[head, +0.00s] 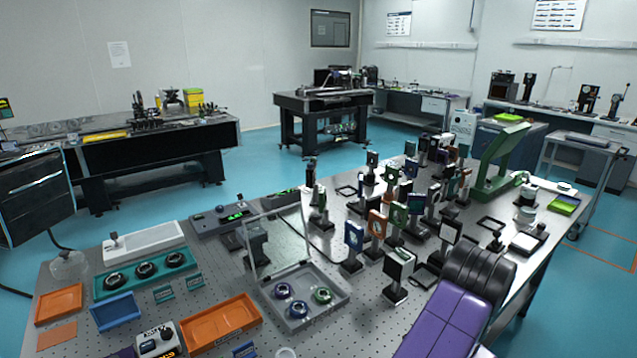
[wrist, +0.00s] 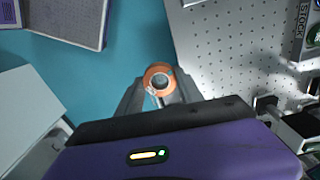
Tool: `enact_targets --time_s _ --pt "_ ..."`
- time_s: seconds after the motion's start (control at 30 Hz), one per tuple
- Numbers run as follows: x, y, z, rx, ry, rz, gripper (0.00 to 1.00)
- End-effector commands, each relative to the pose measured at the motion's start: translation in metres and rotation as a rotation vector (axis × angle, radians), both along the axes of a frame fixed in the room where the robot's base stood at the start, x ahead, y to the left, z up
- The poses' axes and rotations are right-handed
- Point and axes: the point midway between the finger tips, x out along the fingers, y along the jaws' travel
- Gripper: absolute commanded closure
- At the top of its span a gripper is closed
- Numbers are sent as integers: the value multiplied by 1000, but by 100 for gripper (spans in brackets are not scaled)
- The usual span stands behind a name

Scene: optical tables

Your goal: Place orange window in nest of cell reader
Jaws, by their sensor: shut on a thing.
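The orange window (wrist: 151,72) is a small orange ring with a grey centre. In the wrist view it sits between the fingertips of my gripper (wrist: 160,88), which is shut on it. It is held over or beyond the edge of a perforated table, with blue floor behind it. I cannot tell for sure which device is the cell reader; a grey box with a green display (head: 222,219) stands at the back left of the near table.
A clear-lidded tray (head: 336,307) holds purple, blue and green rings. Several upright optics mounts (head: 398,268) crowd the right half.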

Motion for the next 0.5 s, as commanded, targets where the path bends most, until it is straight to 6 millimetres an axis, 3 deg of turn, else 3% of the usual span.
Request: enact_targets --time_s 0.3,0.5 --pt "-28 -2 -94 -6 10 499 100" --pt "-38 -1 -132 -3 5 714 100"
